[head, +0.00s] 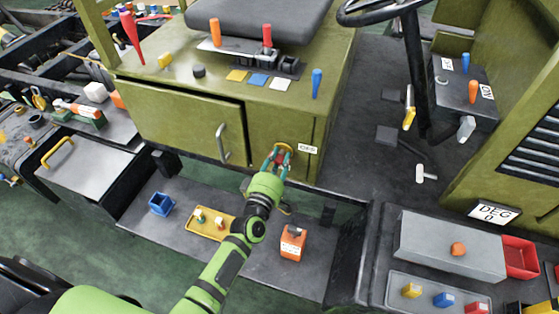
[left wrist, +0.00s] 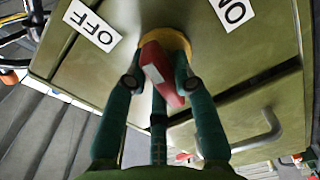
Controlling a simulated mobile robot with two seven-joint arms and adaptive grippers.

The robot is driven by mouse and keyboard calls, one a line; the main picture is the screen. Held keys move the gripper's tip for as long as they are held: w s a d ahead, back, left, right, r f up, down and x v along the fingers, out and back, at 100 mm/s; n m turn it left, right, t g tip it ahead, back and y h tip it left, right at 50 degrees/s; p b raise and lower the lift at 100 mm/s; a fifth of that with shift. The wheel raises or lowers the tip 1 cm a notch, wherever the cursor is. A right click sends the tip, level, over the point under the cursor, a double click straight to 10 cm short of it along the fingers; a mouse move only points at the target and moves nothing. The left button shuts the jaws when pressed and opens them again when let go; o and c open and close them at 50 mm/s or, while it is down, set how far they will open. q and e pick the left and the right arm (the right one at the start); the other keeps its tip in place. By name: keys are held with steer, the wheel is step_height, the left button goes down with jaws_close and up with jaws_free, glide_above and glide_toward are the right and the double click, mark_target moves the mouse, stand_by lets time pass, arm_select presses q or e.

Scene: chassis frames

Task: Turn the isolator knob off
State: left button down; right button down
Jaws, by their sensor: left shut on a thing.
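The isolator knob is a red handle on a yellow round base, on the front panel of the green seat box. In the left wrist view the red isolator knob (left wrist: 160,72) sits between my fingers, with its yellow base (left wrist: 178,43) behind it. An OFF label (left wrist: 92,27) is at upper left and an ON label (left wrist: 233,10) at upper right. In the head view my left gripper (head: 279,158) is at the panel, shut on the knob, beside the OFF label (head: 307,149). Its fingers partly cover the knob. My right gripper is not in view.
A cabinet door with a grey handle (head: 222,143) is left of the knob. Below, a step tray holds a blue bin (head: 161,204), a yellow tray (head: 205,231) and an orange box (head: 293,243). A steering wheel column (head: 413,75) stands right.

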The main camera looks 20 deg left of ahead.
arm_select(q)
steer(key=shift+n+b, duration=0.3)
steer(key=shift+n, duration=1)
steer(key=shift+r, duration=0.1)
steer(key=c, duration=1)
jaws_free()
steer(key=shift+c, duration=0.2)
steer(key=s, duration=1.2)
steer(key=shift+a, duration=0.2)
